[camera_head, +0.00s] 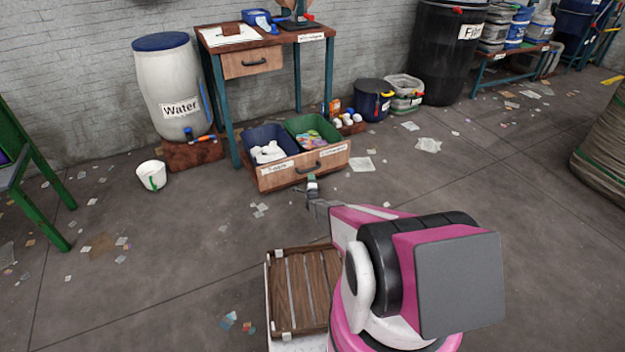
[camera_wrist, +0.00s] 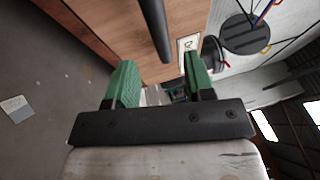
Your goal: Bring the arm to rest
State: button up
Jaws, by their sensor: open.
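My gripper (camera_head: 312,182) shows in the head view at the end of my pink and white arm, which stretches forward from the lower right. Its tip appears in front of the wooden drawer box (camera_head: 290,178) on the floor; whether it touches cannot be told. In the wrist view my gripper (camera_wrist: 160,85) has two green fingers spread wide apart, with nothing held between them. A wooden face with a dark bar handle (camera_wrist: 156,28) and a small white label (camera_wrist: 187,45) lies just beyond the fingers.
The drawer box holds a blue bin (camera_head: 271,138) and a green bin (camera_head: 313,127). A desk (camera_head: 262,40) stands behind it. A white bucket (camera_head: 152,175) and a water barrel (camera_head: 167,90) are at left. A slatted wooden crate (camera_head: 305,290) is beside my arm. Litter dots the otherwise open floor.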

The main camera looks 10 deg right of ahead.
jog(key=shift+s, duration=0.1)
dwell(0.3)
jog(key=s+a+r+n+g+y, duration=0.1)
jog(key=s+r+n+g, duration=0.5)
jog(key=r, duration=0.5)
jog(key=s+a+r+n+g+y, duration=0.1)
jog(key=s+r+n+g, duration=0.2)
jog(key=s+r, duration=0.6)
jog(key=s+r+n+g, duration=0.3)
jog(key=s+r, duration=0.4)
jog(key=s, duration=0.5)
jog(key=s+r+n+g, duration=0.4)
jog(key=s+r, duration=0.4)
jog(key=s, duration=0.4)
jog(key=s+r+n+g, duration=0.3)
jog(key=s+r, duration=0.4)
jog(key=s, duration=0.5)
jog(key=shift+d+r+n+g, duration=0.35)
jog(key=shift+r+n+g, duration=0.05)
jog(key=shift+g, duration=0.1)
